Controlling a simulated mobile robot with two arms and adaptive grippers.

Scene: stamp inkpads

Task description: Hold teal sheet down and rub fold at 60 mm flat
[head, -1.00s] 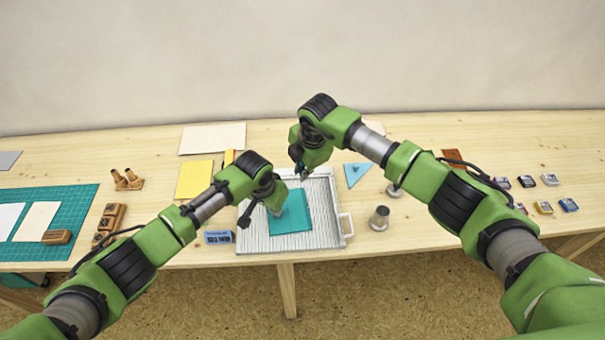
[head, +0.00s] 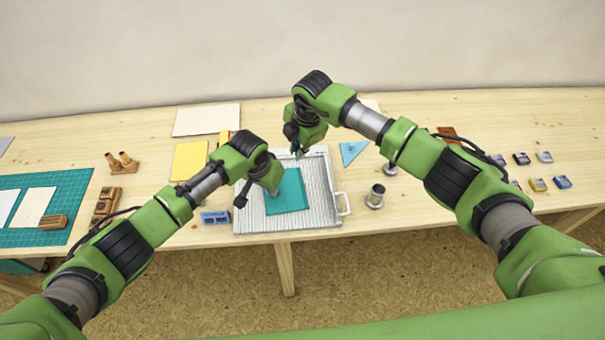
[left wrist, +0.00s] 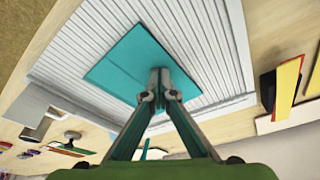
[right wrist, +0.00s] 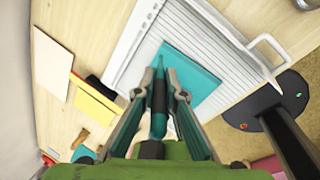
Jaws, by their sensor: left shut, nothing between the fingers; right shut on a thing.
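The teal sheet (head: 288,197) lies on the pale ridged board (head: 325,217); it also shows in the left wrist view (left wrist: 120,72) and the right wrist view (right wrist: 195,75). A faint line crosses the sheet in the left wrist view. My left gripper (head: 275,190) is shut and empty, its tips (left wrist: 160,73) at the sheet's edge region; whether they press on it I cannot tell. My right gripper (head: 299,154) is shut on a slim dark pen-like tool (right wrist: 158,95), near the board's far edge, beyond the sheet. The tool's tip appears close to the sheet's edge; contact is unclear.
Yellow sheets (head: 189,160) lie behind left. Several inkpads (head: 537,184) sit far right; a cutting mat (head: 72,205) lies far left.

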